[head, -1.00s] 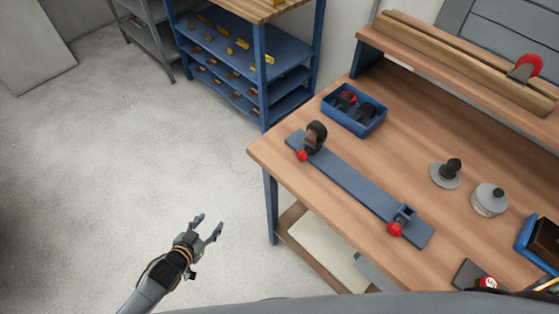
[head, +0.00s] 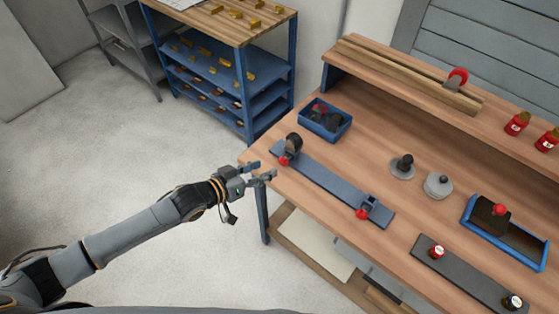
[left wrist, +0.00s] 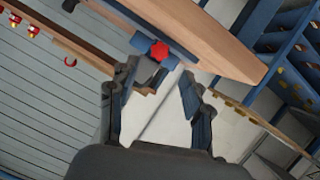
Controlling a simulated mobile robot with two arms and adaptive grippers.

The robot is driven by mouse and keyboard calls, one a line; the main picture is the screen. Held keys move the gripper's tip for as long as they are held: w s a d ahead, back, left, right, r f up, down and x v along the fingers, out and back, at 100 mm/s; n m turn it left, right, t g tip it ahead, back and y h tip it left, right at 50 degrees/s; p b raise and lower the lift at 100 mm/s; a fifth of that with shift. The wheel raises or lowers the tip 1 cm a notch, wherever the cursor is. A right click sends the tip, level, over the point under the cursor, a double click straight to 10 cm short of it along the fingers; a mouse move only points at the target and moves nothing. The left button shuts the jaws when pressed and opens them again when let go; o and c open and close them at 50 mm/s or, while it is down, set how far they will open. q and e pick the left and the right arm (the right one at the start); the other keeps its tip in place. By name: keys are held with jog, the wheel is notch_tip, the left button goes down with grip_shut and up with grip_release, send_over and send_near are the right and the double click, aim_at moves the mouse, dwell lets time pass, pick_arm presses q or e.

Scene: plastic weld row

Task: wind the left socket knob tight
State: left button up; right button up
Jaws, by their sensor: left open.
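A long blue-grey fixture bar (head: 330,184) lies along the front of the wooden workbench. At its left end, the left socket has a red knob (head: 283,160) facing the front edge, and a dark wheel-like part (head: 293,143) stands in that socket. At the right end, the other socket has its own red knob (head: 362,214). My left gripper (head: 262,170) is open and empty, just left of the left knob and apart from it. In the left wrist view the red knob (left wrist: 159,50) shows beyond and between the open fingertips (left wrist: 158,72). My right gripper is not in view.
A blue bin (head: 325,121) with dark parts stands behind the bar. The bench's left corner (head: 243,158) is close to my gripper. Floor to the left is clear.

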aim_at(281, 162)
pick_arm(q)
jog(key=x, duration=0.6)
jog(key=shift+r, duration=0.15)
jog(key=shift+w+d, duration=0.15)
jog(key=shift+d, duration=0.05)
jog(key=shift+d+f, duration=0.1)
jog(key=shift+f, duration=0.1)
jog(key=shift+w, duration=0.1)
grip_shut()
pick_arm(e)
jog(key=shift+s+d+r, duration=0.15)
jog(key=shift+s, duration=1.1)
